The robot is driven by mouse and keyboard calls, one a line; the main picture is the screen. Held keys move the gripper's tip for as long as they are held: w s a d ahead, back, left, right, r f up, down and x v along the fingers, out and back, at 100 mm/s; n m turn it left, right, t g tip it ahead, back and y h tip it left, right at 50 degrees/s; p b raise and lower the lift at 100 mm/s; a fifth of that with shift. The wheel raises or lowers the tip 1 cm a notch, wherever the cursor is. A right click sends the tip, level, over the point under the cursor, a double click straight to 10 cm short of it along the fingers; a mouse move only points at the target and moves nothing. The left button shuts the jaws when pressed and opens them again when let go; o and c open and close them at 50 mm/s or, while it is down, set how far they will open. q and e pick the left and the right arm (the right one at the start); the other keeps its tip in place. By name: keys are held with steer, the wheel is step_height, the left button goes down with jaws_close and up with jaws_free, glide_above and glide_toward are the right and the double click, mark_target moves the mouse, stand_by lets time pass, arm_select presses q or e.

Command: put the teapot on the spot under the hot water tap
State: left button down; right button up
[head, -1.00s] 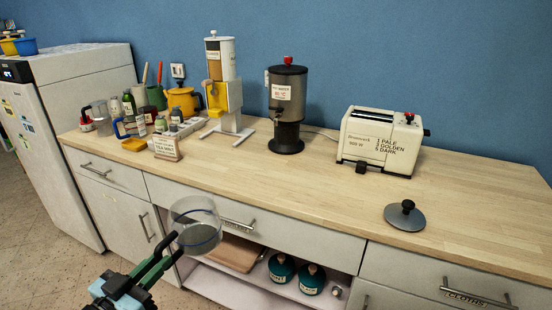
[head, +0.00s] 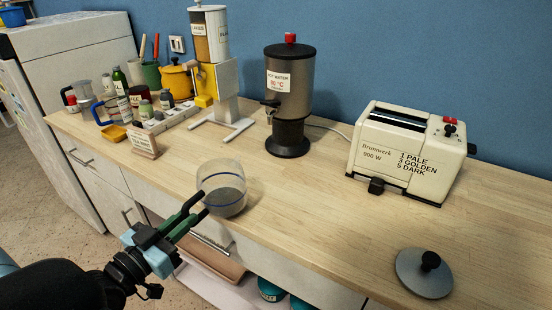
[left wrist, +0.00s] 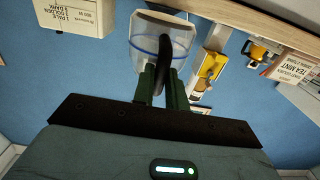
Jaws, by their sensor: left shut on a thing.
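The teapot (head: 222,190) is a clear glass pot with a blue line and a dark handle. My left gripper (head: 192,212) is shut on its handle and holds it over the counter's front edge, roughly upright. It also shows in the left wrist view (left wrist: 160,38), with the green fingers (left wrist: 160,85) at the handle. The hot water dispenser (head: 291,85) is a dark cylinder with a red knob. Its tap (head: 270,106) faces left and front, above the round black base (head: 288,145). The teapot is apart from it, to its front left. My right gripper is not in view.
A cream toaster (head: 400,150) stands right of the dispenser. A grey lid (head: 424,273) lies at the front right. A yellow-and-white cereal dispenser (head: 222,75) and a tea sign (head: 144,143) stand left. Counter between teapot and dispenser (head: 262,178) is clear.

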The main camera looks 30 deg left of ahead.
mark_target(236, 173)
arm_select(q)
steer(key=shift+w+r, duration=0.1)
steer(key=shift+w, duration=0.25)
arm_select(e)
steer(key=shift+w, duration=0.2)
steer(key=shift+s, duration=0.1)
